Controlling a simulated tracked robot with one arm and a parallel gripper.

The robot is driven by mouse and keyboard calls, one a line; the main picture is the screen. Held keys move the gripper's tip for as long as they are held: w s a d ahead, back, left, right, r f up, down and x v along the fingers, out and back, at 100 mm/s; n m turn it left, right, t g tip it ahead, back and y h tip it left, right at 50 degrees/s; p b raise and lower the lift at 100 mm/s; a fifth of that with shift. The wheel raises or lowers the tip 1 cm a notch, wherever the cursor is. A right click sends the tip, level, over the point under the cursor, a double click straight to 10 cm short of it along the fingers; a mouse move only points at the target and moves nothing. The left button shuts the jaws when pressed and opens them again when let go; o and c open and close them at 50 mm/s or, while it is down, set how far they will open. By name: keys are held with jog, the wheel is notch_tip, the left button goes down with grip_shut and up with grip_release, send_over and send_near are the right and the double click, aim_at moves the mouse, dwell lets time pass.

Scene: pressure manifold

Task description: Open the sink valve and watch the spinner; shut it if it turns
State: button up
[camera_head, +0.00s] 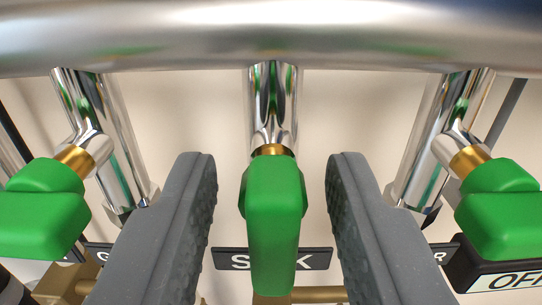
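The sink valve's green handle (273,215) is in the middle of the view, on a brass stem below a chrome pipe. It points straight down in the picture and partly covers a dark label (314,259) whose visible letters read "S" and "K". My gripper (273,172) is open, with one grey finger on each side of this handle. A gap shows between each finger and the handle, so neither appears to touch it. No spinner can be made out.
A green handle stands at the left (43,208) and another at the right (498,208), close outside my fingers. A thick chrome pipe (270,40) crosses the top. A sign reading "OF" (505,280) is cut off at lower right. A brass rod (325,294) runs low behind.

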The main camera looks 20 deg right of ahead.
jog(key=shift+w+d, duration=0.1)
jog(key=shift+w, duration=0.1)
grip_shut()
